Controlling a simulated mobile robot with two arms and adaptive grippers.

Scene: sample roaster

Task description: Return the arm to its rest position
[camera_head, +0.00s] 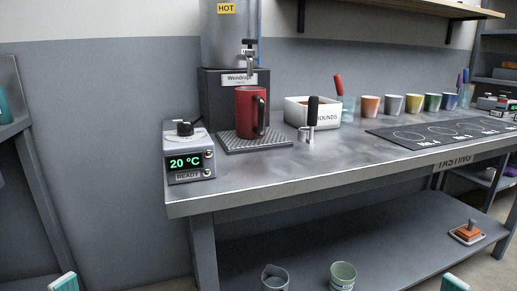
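My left gripper (63,282) shows only as a teal and white tip at the bottom edge, left of the steel workbench (250,197). My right gripper (454,284) shows only as a similar tip at the bottom edge, right of centre. The rest of both grippers and arms is cut off by the frame. I cannot tell whether either is open or shut, and I see nothing held in them.
On the bench stand a display box (190,153) reading 20 °C, a red mug (248,113) on a drip tray under a dispenser (226,40), a white grounds box (300,110) and several coloured cups. A lower shelf (400,230) holds two cups and an orange-topped item (467,231).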

